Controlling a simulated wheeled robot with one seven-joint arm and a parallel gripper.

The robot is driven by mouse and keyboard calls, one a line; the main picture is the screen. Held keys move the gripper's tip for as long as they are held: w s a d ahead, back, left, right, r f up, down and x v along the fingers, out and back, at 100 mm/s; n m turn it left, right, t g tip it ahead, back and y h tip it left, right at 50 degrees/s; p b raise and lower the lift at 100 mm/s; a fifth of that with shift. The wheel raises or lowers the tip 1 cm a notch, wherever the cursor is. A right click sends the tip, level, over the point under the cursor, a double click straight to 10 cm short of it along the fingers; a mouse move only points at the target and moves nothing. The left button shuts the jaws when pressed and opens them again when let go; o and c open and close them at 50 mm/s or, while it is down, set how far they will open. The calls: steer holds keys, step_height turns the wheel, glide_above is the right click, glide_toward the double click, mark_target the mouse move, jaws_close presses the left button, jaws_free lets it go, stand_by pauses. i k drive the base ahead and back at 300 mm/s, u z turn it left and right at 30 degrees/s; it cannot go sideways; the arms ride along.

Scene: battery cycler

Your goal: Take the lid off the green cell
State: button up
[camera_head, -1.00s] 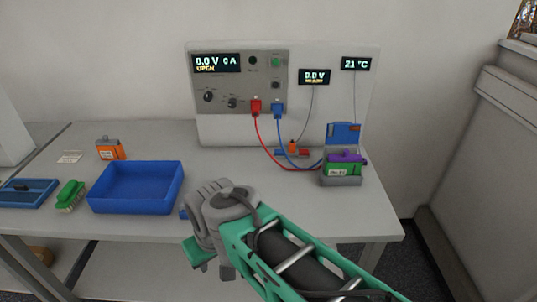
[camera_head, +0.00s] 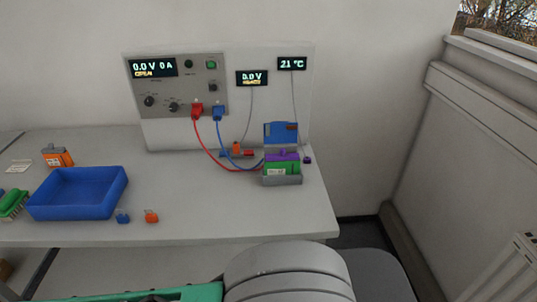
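The green cell (camera_head: 274,171) with a white label stands in a grey holder (camera_head: 283,181) near the right end of the bench. A purple lid (camera_head: 283,157) sits on top of the cell. A blue upright flap or cover (camera_head: 281,133) stands just behind it. Red and blue leads run to the holder's left side. My gripper is not in view. Only grey and green links of my arm show at the bottom edge, in front of the bench.
A cycler panel (camera_head: 178,90) with displays stands at the back. A blue tray (camera_head: 78,194) is at the left, with a small blue piece (camera_head: 123,218) and an orange piece (camera_head: 151,216) beside it. An orange cell (camera_head: 57,156) stands behind the tray. Bench front right is clear.

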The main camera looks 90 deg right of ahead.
mark_target(283, 156)
steer(key=u, duration=0.1)
steer(key=k, duration=0.8)
steer(key=z, duration=1.7)
